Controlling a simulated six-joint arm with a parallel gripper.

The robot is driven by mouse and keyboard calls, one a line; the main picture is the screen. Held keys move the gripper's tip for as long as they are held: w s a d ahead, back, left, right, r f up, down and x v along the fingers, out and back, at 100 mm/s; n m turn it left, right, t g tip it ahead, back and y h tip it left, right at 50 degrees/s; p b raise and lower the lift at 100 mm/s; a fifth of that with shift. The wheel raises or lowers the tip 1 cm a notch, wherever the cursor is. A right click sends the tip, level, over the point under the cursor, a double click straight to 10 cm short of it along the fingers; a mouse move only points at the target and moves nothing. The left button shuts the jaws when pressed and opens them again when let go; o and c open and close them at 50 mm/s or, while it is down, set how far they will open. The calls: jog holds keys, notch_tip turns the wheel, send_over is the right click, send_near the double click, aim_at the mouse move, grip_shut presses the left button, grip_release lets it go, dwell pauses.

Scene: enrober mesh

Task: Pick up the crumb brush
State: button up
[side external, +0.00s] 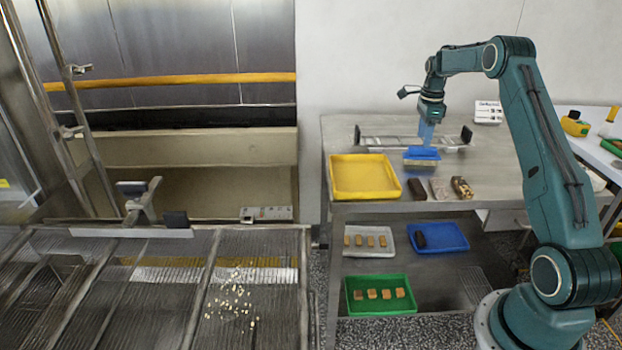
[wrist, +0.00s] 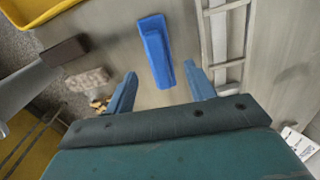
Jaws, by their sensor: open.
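A blue brush-like item, which I take for the crumb brush (side external: 422,153), lies on the steel table's upper top, with a paler strip along its front side. In the wrist view the crumb brush (wrist: 155,45) is a long blue piece ahead of my fingers, its near end reaching towards the space between them. My gripper (side external: 427,140) points down above it, with light blue fingers. In the wrist view my gripper (wrist: 160,75) is open, its two fingers spread apart and nothing held between them.
A ladder-like metal frame (wrist: 226,45) lies close right of the brush; a yellow tray (side external: 365,196) stands left. A dark bar (side external: 418,188), a pale speckled bar (side external: 440,189) and a nutty bar (side external: 462,187) lie in front. A white card (side external: 488,112) stands behind.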

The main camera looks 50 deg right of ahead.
aim_at(421, 155)
jog(key=shift+f, duration=0.7)
jog(key=shift+s+f, duration=0.2)
jog(key=shift+f, duration=2.4)
jog(key=c, duration=1)
